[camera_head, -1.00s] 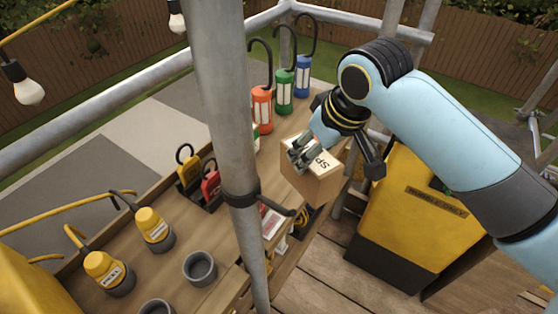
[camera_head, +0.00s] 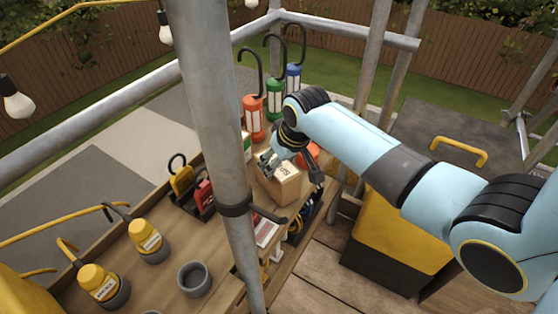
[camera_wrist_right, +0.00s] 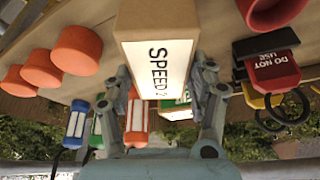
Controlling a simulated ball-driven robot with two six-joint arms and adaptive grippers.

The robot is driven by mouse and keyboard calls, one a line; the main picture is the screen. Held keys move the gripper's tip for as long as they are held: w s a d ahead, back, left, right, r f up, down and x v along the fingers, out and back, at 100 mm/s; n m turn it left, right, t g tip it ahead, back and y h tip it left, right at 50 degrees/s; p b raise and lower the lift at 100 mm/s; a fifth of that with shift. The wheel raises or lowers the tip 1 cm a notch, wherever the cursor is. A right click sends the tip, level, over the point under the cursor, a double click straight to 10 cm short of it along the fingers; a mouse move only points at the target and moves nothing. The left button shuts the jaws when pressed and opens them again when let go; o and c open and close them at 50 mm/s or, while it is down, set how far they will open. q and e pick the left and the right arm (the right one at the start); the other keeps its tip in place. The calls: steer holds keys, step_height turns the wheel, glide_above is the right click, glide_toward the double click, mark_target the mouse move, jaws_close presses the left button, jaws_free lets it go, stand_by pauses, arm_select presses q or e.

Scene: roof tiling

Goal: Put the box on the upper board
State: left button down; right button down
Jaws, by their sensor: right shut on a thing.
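The cardboard box (camera_head: 281,187), with a white label on top, is held by my right gripper (camera_head: 276,160) over the wooden upper board (camera_head: 160,272). The box is near the board's right edge, behind the vertical pole. I cannot tell whether its underside touches the board. My left gripper is not in view.
A vertical scaffold pole (camera_head: 214,120) stands in front. Orange (camera_head: 254,117), green and blue lanterns stand at the back. Red and yellow lockout tags (camera_head: 181,177) stand left of the pole.

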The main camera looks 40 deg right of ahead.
steer(key=shift+c, duration=2)
jaws_free()
steer(key=v, duration=1.2)
steer(key=shift+p, duration=0.3)
